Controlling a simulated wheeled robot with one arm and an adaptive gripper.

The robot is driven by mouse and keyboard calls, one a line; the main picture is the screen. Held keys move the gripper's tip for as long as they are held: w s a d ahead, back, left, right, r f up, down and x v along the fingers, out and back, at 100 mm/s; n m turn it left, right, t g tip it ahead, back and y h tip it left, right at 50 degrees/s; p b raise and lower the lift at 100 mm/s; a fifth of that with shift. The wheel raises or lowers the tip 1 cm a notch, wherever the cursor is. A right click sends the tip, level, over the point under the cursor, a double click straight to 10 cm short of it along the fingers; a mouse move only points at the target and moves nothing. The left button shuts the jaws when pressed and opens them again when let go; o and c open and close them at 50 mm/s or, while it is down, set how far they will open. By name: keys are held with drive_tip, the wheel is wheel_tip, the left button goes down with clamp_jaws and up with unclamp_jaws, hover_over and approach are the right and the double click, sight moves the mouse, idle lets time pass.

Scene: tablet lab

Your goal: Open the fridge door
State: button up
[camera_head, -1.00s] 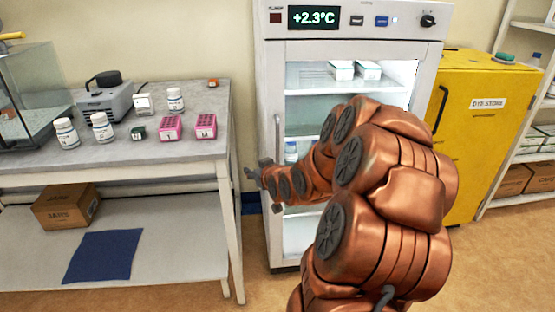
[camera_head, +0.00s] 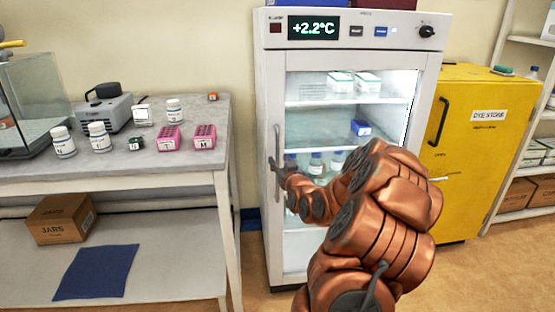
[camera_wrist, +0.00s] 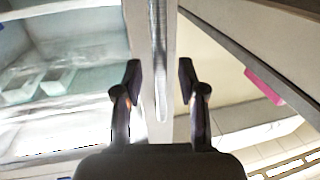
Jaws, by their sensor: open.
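The fridge (camera_head: 345,55) is white with a glass door (camera_head: 325,125), and the door is shut. Its vertical metal handle (camera_head: 277,146) runs along the door's left edge. My gripper (camera_head: 277,164) is at the lower half of the handle in the head view. In the wrist view my gripper (camera_wrist: 160,82) has its two fingers apart, and the handle (camera_wrist: 159,50) runs down between them with a gap on each side. The fingers do not appear to touch the handle. In the head view my arm hides the lower right of the door.
A lab bench (camera_head: 100,168) with bottles, pink racks and a device stands to the left, close to the handle side. A yellow cabinet (camera_head: 465,155) stands to the right. Shelving is at the far right. Bare floor (camera_head: 262,298) shows in front of the fridge.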

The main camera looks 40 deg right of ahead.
drive_tip(key=shift+x, duration=1.15)
drive_tip(key=shift+c, duration=0.3)
clamp_jaws()
